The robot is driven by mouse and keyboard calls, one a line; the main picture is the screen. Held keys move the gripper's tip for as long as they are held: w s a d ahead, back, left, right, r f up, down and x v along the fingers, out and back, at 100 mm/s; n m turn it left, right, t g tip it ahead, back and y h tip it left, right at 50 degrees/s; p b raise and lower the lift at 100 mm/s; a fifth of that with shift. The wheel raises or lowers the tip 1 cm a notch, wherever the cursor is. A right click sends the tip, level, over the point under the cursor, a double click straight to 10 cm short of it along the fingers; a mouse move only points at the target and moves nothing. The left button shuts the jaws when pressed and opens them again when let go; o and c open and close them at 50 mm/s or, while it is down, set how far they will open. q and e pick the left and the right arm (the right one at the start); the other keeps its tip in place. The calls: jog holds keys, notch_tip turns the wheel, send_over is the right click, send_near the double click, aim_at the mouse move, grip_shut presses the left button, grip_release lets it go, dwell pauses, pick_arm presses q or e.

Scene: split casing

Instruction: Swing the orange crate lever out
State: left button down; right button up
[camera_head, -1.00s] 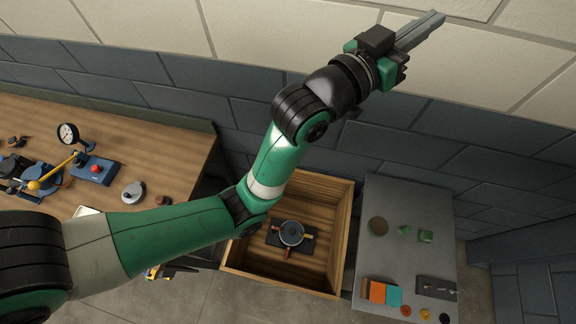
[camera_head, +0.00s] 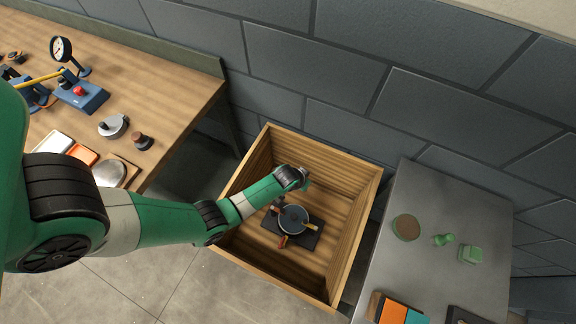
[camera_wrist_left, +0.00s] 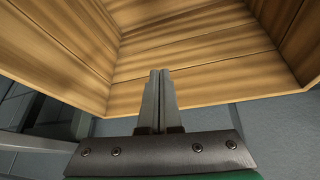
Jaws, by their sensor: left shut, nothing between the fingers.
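The open wooden crate (camera_head: 352,225) stands on the floor between two tables. Inside, a dark base plate (camera_head: 306,240) carries a grey round body (camera_head: 293,218). My right gripper is not seen.
The crate's walls (camera_head: 225,195) surround the mechanism. A wooden bench (camera_head: 170,85) with gauges and small parts is at the left. A grey table (camera_head: 430,200) with green parts and coloured blocks is at the right. A dark block wall stands behind.

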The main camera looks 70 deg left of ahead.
pick_arm(q)
jog(key=g+b, duration=0.2)
jog(key=b, duration=0.4)
send_over(277, 209)
jog(key=w+d, duration=0.1)
jog(key=w, duration=0.3)
notch_tip(277, 209, down, 14)
jog(key=shift+s+a+f+n, duration=0.1)
jog(key=shift+n, duration=0.4)
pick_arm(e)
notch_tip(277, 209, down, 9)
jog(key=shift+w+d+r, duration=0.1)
pick_arm(q)
jog(key=b+x, duration=0.2)
jog(key=x, duration=0.1)
jog(key=b+x, duration=0.3)
jog(key=d+b+x, duration=0.1)
jog(key=b+x, duration=0.2)
jog(key=shift+s+a+f, duration=0.1)
jog(key=shift+s+f, duration=0.25)
jog(key=shift+f, duration=0.05)
jog(key=shift+s+d+f, duration=0.15)
jog(key=shift+s+d, duration=0.6)
jog(key=shift+s, duration=0.35)
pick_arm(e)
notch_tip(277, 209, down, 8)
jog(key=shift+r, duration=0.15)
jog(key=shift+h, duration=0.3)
